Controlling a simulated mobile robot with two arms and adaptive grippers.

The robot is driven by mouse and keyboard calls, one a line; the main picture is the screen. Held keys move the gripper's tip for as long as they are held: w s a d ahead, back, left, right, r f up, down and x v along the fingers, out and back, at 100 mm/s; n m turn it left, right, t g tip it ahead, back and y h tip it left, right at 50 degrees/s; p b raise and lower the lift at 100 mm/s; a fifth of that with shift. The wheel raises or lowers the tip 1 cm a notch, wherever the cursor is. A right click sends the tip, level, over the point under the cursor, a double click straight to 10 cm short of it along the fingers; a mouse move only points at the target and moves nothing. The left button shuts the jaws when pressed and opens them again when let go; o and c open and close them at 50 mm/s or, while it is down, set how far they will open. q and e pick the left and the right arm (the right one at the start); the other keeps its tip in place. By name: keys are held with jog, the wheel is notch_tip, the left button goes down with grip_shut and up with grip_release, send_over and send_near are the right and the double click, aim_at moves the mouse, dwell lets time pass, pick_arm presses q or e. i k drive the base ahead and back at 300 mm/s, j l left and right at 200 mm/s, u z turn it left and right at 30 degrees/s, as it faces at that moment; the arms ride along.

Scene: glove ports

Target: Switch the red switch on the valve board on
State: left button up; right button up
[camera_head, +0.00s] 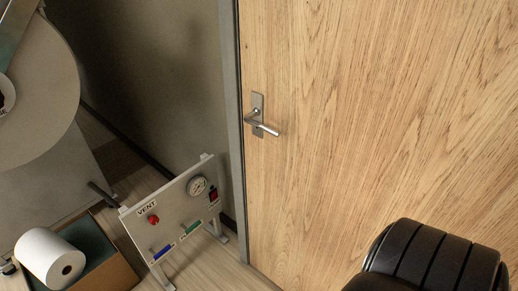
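The valve board (176,214) is a light grey tilted panel on a stand, low in the view and left of the door. A small red switch (213,194) in a dark housing sits near its right edge, beside a round gauge (197,186). The switch is too small to tell which way it is set. A red round knob (153,219) sits by the VENT label (147,207). A blue handle (161,252) and a green handle (192,228) are along the lower edge. Neither of my grippers shows.
A closed wooden door (370,130) with a metal lever handle (262,125) fills the right side. Some floor is bare around the board.

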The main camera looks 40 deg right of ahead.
aim_at(214, 196)
jog(key=z, duration=0.95)
